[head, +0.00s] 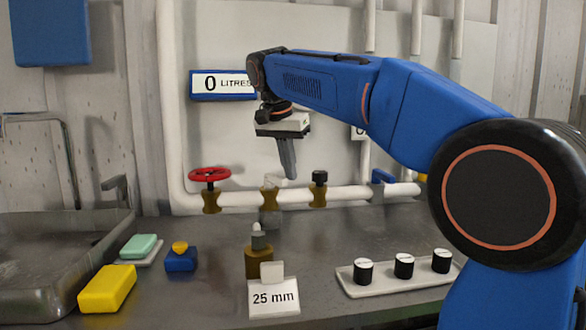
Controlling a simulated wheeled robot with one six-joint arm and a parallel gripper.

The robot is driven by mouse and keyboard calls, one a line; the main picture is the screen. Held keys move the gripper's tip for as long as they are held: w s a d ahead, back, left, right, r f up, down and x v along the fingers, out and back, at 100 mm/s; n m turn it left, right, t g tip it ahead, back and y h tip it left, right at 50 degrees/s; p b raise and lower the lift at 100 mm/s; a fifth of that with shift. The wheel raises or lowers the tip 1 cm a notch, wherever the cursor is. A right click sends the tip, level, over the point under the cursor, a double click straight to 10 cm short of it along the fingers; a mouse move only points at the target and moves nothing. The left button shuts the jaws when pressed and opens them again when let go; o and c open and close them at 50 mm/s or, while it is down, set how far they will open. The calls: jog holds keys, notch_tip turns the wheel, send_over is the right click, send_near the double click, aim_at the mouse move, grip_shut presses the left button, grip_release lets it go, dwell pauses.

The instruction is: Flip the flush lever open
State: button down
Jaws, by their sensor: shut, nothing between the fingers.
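A white pipe (345,193) runs along the back of the bench with several fittings on it. A small blue lever handle (383,176) sits on the pipe towards its right end. A brass fitting with a pale top (269,193) stands on the pipe left of centre. No label shows which is the flush lever. My gripper (290,177) points down, shut and empty, just above the pipe, between the pale-topped fitting and a black-knobbed valve (319,180). It is left of the blue lever and apart from it. I cannot tell whether it touches anything.
A red handwheel (209,174) is at the pipe's left. A brass nozzle piece (259,255) stands behind a "25 mm" card (273,298). A white tray (400,286) holds three black-sided pots. A yellow sponge (107,288) and sink (60,265) are left. A display (222,84) reads 0 litres.

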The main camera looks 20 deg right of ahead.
jog(key=shift+s+a, duration=0.25)
jog(key=shift+a, duration=0.25)
jog(key=shift+s+a, duration=0.25)
jog(key=shift+a, duration=0.25)
jog(key=shift+s+a, duration=0.2)
jog(key=shift+a, duration=0.8)
jog(key=shift+d, duration=0.45)
notch_tip(320, 180, up, 10)
jog(key=f, duration=0.1)
send_over(281, 178)
jog(key=s, duration=0.1)
jog(key=shift+a+r, duration=0.15)
jog(key=shift+r, duration=0.1)
